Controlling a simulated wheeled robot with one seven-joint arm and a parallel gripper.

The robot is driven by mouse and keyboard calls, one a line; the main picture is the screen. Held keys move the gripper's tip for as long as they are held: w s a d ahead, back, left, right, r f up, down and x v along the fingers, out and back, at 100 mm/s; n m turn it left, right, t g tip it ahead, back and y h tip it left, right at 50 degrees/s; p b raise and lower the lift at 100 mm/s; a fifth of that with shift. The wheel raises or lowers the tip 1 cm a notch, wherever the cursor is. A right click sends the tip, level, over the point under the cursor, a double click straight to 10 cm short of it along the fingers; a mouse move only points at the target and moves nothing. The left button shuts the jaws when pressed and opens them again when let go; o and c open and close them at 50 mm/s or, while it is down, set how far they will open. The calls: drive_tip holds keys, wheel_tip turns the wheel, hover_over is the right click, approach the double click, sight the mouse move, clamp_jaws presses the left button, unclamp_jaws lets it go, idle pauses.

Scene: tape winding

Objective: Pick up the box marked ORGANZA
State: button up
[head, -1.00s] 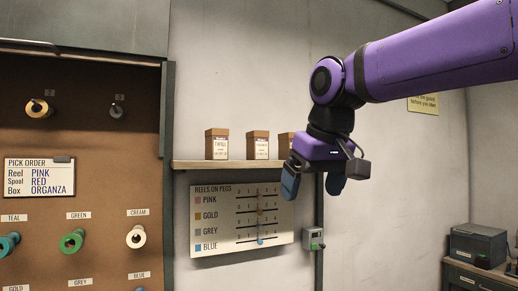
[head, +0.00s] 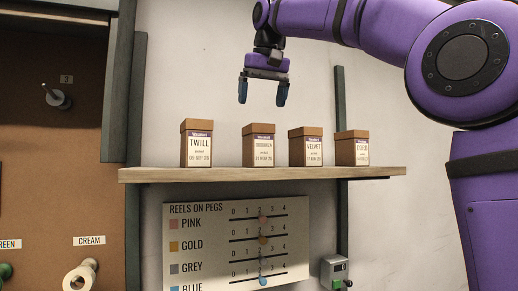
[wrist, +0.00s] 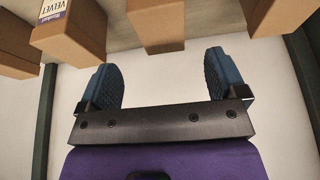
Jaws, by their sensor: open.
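Several brown cardboard boxes with white labels stand in a row on a wall shelf in the head view. The leftmost box (head: 197,143) reads TWILL and the third box (head: 305,147) reads VELVET. The labels on the second box (head: 259,146) and the rightmost box (head: 352,149) are too small to read surely, so I cannot tell which is ORGANZA. My gripper (head: 262,93) is open and empty, above the second box in the picture. In the wrist view, its blue fingers (wrist: 163,78) are apart, with a box (wrist: 158,25) beyond them and the VELVET box (wrist: 75,35) to the left.
A brown pegboard (head: 50,150) is at the left, and a small switch box (head: 335,272) is at lower right.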

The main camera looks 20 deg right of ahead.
sight(256, 134)
drive_tip(key=x, duration=0.9)
drive_tip(key=shift+w+f, duration=0.1)
drive_tip(key=shift+f, duration=0.25)
drive_tip(key=c, duration=1.1)
drive_tip(key=shift+r, duration=0.15)
